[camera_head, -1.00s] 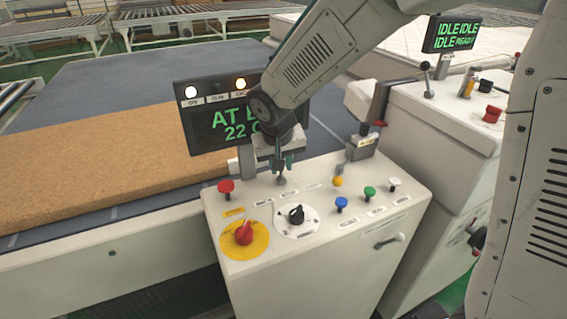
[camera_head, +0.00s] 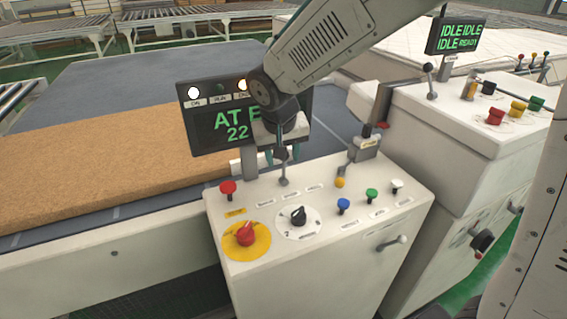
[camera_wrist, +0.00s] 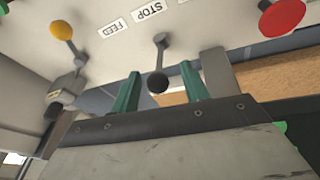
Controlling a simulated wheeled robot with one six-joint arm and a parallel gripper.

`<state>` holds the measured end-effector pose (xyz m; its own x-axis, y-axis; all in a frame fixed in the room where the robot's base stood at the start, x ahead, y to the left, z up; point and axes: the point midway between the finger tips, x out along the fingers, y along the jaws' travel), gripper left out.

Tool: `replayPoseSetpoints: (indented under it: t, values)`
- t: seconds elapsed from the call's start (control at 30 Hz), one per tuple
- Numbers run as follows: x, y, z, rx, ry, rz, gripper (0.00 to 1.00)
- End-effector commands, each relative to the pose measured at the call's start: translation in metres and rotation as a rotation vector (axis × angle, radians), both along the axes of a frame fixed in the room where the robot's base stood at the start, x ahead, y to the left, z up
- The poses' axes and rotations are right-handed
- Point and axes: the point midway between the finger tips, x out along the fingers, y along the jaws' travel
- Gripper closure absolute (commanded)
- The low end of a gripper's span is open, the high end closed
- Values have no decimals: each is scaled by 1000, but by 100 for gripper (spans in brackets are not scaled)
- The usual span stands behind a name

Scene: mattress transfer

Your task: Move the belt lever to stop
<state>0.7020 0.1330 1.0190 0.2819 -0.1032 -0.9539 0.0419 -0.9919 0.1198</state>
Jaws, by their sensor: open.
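The belt lever (camera_head: 283,168) is a thin grey stem with a dark round knob on the white control console (camera_head: 310,262). Its knob (camera_wrist: 158,83) hangs between my fingers in the wrist view, with a visible gap on each side. A STOP label (camera_wrist: 149,10) and a FEED label (camera_wrist: 114,28) lie left of the lever's base in that view. My gripper (camera_head: 282,154) is open at the lever's top, and its teal fingers (camera_wrist: 158,88) show apart. The upper part of the lever is partly covered by my gripper in the head view.
A yellow-knobbed lever (camera_wrist: 62,31) and a red mushroom button (camera_head: 228,188) flank it. Blue, green and white buttons, a black dial (camera_head: 298,216) and a red knob (camera_head: 246,233) sit on the console. A display (camera_head: 222,125) stands behind, beside a brown mattress slab (camera_head: 100,155).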

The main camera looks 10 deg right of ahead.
Motion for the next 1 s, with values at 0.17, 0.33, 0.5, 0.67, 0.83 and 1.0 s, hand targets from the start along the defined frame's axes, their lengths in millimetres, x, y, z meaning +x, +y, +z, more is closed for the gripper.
replayPoseSetpoints:
  t: [0.17, 0.33, 0.5, 0.67, 0.83, 1.0]
  values:
    - [-7, 2, 26, 0, -2, -1, 55]
    - [-10, 3, 35, 0, 1, -1, 55]
    - [-11, 3, 35, -1, 1, -1, 55]
    - [-11, 3, 35, -6, 4, 12, 55]
    - [-39, -8, 22, -56, 112, 90, 55]
    - [-98, -49, 34, -63, 225, 133, 55]
